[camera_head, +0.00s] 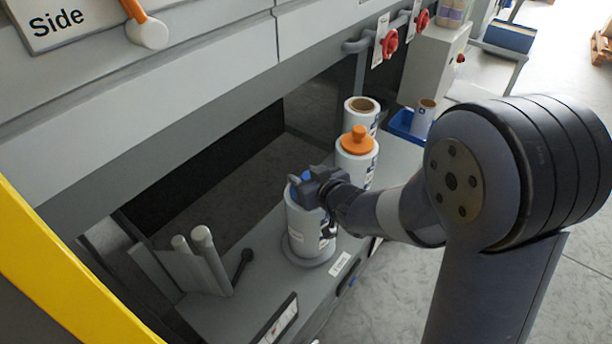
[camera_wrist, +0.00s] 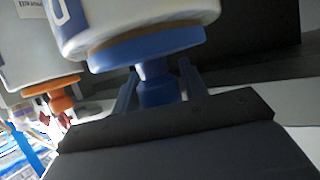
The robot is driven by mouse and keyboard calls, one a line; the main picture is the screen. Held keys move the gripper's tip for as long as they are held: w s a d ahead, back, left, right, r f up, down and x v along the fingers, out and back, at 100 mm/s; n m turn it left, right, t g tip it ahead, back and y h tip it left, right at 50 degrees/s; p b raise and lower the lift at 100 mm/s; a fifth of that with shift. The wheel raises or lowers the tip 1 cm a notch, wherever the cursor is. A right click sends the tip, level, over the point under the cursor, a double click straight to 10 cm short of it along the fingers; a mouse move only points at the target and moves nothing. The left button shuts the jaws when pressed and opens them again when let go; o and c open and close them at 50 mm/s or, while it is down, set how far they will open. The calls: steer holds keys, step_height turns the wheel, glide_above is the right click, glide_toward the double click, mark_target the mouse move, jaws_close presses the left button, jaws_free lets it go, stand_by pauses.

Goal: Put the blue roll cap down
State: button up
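The blue roll cap (camera_head: 304,178) is at the top of the nearest white roll (camera_head: 308,226), which stands upright on a grey round base. In the wrist view, the cap's wide flange (camera_wrist: 147,48) lies close against the brown core end of the roll (camera_wrist: 135,18), and its knob (camera_wrist: 159,92) points toward my gripper. My gripper (camera_head: 308,187) is at the cap from the right. In the wrist view, the fingers of my gripper (camera_wrist: 158,78) stand on both sides of the knob. Whether they press on it is unclear.
Behind stand a roll with an orange cap (camera_head: 357,145) and a roll with an open brown core (camera_head: 362,108). Grey upright posts (camera_head: 207,255) stand left of the near roll. A machine panel (camera_head: 180,85) overhangs the rolls. A blue bin (camera_head: 405,127) is farther back.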

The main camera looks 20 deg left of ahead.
steer(key=shift+o, duration=1.3)
steer(key=shift+r, duration=0.1)
steer(key=shift+s+d+r, duration=0.1)
steer(key=p+v, duration=0.1)
steer(key=v, duration=1)
steer(key=shift+s+d, duration=0.25)
